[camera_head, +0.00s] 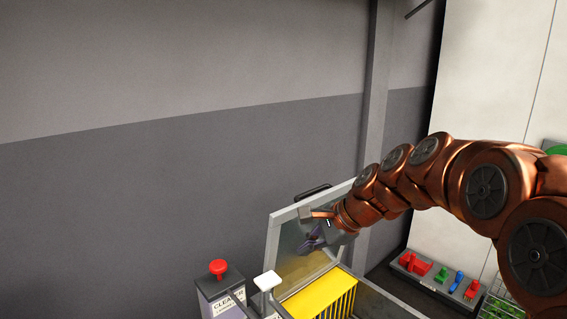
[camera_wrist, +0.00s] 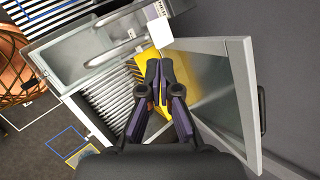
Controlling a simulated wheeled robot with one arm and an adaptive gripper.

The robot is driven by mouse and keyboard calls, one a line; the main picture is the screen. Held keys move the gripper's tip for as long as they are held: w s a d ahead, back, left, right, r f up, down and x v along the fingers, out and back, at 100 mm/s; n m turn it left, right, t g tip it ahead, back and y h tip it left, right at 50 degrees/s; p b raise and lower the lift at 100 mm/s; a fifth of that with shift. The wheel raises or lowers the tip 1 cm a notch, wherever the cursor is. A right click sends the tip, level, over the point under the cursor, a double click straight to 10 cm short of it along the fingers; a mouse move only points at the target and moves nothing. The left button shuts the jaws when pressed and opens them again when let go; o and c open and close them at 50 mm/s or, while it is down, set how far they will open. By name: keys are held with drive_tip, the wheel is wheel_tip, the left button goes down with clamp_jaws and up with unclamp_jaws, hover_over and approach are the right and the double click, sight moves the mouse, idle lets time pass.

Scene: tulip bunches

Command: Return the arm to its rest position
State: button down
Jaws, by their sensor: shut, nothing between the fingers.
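My gripper (camera_wrist: 160,84) is shut and empty in the wrist view, its two dark fingers with purple sides meeting at the tips. In the head view my gripper (camera_head: 314,240) is small and partly hard to make out, at the end of my copper-coloured arm. The arm reaches in from the right edge and bends down to the left. The gripper is in front of a raised, framed clear lid (camera_head: 274,240). In the wrist view the lid (camera_wrist: 243,95) stands open to the right of the fingers.
Under the lid is a machine with a yellow slotted part (camera_head: 322,296). A box labelled as cleaner with a red knob (camera_head: 218,267) and a white-topped post (camera_head: 267,280) stand at its left. A tray of coloured pieces (camera_head: 437,276) is at the right. A grey wall is behind.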

drive_tip(key=s+d+f+n+g+h, duration=0.2)
drive_tip(key=s+d+f+n, duration=0.2)
drive_tip(key=s, duration=0.7)
drive_tip(key=s+d+f+n+g+h, duration=0.2)
drive_tip(key=s+d+f+n, duration=0.2)
drive_tip(key=s, duration=0.8)
drive_tip(key=s+d+f+n+g+h+b, duration=0.1)
drive_tip(key=s+d+f+n, duration=0.4)
drive_tip(key=s, duration=0.6)
drive_tip(key=shift+s+n+g+h, duration=0.3)
drive_tip(key=shift+s+g+h, duration=0.1)
drive_tip(key=shift+h, duration=0.5)
